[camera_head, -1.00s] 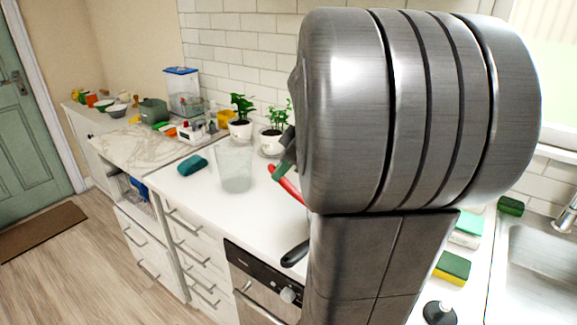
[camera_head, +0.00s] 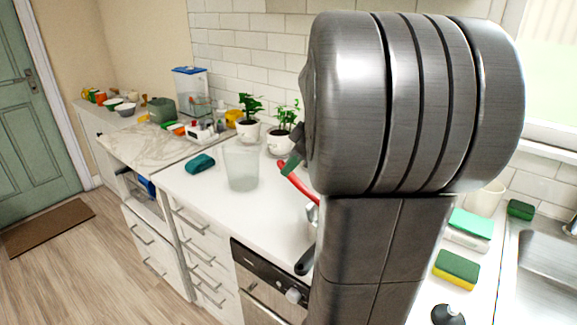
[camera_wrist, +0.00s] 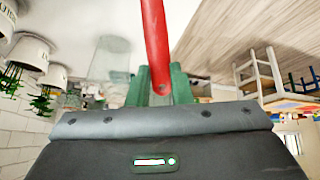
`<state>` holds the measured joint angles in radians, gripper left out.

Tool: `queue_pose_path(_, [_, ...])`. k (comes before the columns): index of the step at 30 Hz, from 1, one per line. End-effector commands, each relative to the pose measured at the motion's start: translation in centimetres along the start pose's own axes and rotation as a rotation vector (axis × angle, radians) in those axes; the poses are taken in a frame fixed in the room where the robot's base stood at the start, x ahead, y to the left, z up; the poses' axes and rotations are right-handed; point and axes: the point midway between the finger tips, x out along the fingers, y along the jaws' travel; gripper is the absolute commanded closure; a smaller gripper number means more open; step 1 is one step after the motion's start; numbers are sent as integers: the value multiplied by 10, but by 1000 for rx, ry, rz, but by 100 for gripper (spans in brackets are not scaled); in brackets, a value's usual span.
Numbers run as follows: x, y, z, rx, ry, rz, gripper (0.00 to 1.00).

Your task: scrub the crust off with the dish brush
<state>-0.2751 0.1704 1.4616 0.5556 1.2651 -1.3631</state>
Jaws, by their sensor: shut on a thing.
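My gripper (camera_wrist: 159,88) has green fingers and is shut on the red handle of the dish brush (camera_wrist: 155,35). In the head view, the red handle (camera_head: 298,183) shows beside my arm, slanting down to the right over the white counter. A green finger (camera_head: 291,164) shows at its upper end. The brush head is hidden behind my arm in the head view and is not clear in the wrist view. A dark handle (camera_head: 305,261) sticks out over the counter's front edge, its other end hidden by my arm. I see no crust.
Potted plants (camera_head: 283,140) line the wall. On the right are a green-and-yellow sponge (camera_head: 456,268), a dark-topped object (camera_head: 447,314) and the sink (camera_head: 548,255).

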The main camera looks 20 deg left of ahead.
Motion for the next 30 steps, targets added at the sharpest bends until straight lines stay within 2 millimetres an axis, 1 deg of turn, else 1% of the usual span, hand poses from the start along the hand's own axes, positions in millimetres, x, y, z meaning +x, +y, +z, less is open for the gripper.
queue_pose_path(8, [0,9,2,1,0,0,100])
queue_pose_path(20, [-2,39,9,1,0,0,100])
queue_pose_path(30, [-7,40,16,0,0,1,100])
